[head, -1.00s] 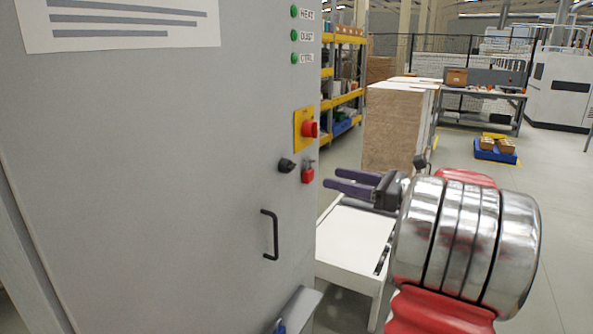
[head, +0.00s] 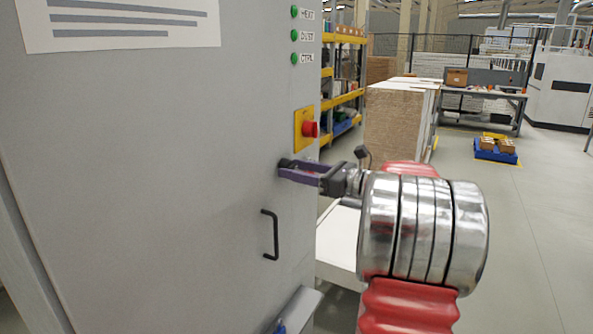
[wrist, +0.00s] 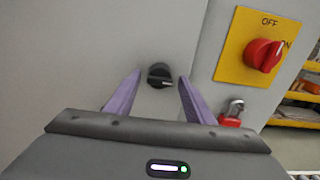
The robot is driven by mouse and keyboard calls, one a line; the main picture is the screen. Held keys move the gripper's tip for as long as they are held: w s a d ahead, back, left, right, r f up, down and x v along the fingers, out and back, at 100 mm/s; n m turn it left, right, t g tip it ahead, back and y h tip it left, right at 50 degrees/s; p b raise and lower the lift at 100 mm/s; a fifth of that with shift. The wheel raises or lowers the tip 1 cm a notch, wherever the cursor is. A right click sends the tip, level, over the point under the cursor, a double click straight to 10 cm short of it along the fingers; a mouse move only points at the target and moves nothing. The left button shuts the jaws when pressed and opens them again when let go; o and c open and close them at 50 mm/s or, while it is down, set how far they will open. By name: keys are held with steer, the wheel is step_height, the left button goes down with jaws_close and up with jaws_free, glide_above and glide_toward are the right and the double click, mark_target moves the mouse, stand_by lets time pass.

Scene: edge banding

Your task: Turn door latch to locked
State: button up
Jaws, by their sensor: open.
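The door latch, a small black knob (wrist: 159,75), sits on the grey cabinet door (head: 150,180). In the wrist view it shows between and just beyond the two purple fingers of my gripper (wrist: 152,92), with gaps on both sides. In the head view my gripper (head: 290,173) reaches left to the door at the latch, and its fingers partly cover the black knob (head: 285,163). My gripper is open and empty. Whether a fingertip touches the door, I cannot tell.
A red rotary switch on a yellow plate (wrist: 230,62) is to the right of the latch. A red padlock (wrist: 230,118) hangs just right of my right finger. A black door handle (head: 270,235) is below. A white table (head: 338,240) stands behind my arm.

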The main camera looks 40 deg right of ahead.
steer(key=shift+c, duration=0.6)
steer(key=c, duration=0.9)
steer(key=shift+n, duration=0.5)
steer(key=n, duration=0.3)
steer(key=shift+n, duration=0.3)
steer(key=n, duration=0.9)
steer(key=shift+w, duration=0.1)
steer(key=n, duration=0.4)
steer(key=shift+n, duration=0.3)
